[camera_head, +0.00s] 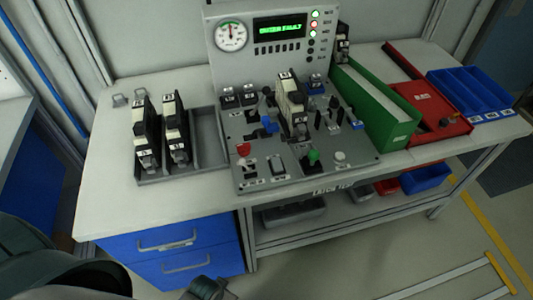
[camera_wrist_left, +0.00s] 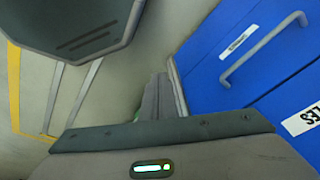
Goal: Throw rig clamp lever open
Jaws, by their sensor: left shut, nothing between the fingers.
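The grey test rig (camera_head: 305,165) stands on the bench with its gauge and lit display at the back. A black and beige module (camera_head: 292,105) stands upright in the middle of its deck. My left gripper (camera_head: 210,289) is low in front of the bench, far from the rig. In the left wrist view its fingers (camera_wrist_left: 157,88) are shut and empty, near the blue drawers. My right gripper is not in view.
A grey tray (camera_head: 210,150) with two modules (camera_head: 160,130) is left of the rig. A green bin (camera_head: 375,110), red tray (camera_head: 430,108) and blue tray (camera_head: 472,92) are to its right. Blue drawers (camera_head: 190,255) sit under the bench. The bench's front left is clear.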

